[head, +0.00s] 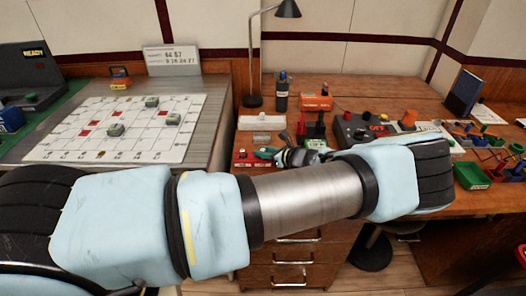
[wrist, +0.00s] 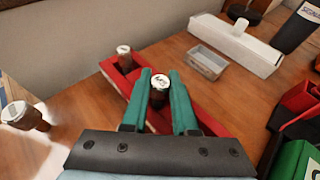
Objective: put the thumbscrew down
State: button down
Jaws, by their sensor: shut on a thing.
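My gripper (wrist: 160,76) has green fingers shut on a thumbscrew (wrist: 161,86) with a dark body and a white, marked cap. The thumbscrew is upright between the fingers, over or in a long red holder (wrist: 112,72); its lower end is hidden, so I cannot tell whether it touches the holder. Another white-capped thumbscrew (wrist: 124,56) stands upright at the holder's far end. In the head view my gripper (head: 264,153) is at the near edge of the wooden bench, beside the red holder (head: 243,160); the held thumbscrew cannot be made out there.
A small grey tray (wrist: 207,63) and a white box (wrist: 255,50) with a white knob lie behind to the right. Red and green items (wrist: 297,165) crowd the right. Bare wood lies left of the red holder.

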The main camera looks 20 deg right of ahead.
jog(key=c, duration=0.7)
grip_release()
jog(key=shift+f, duration=0.1)
jog(key=b+v, duration=0.4)
jog(key=v, duration=0.7)
jog(key=shift+s+d+r, duration=0.2)
jog(key=shift+s+r, duration=0.2)
jog(key=shift+r, duration=0.05)
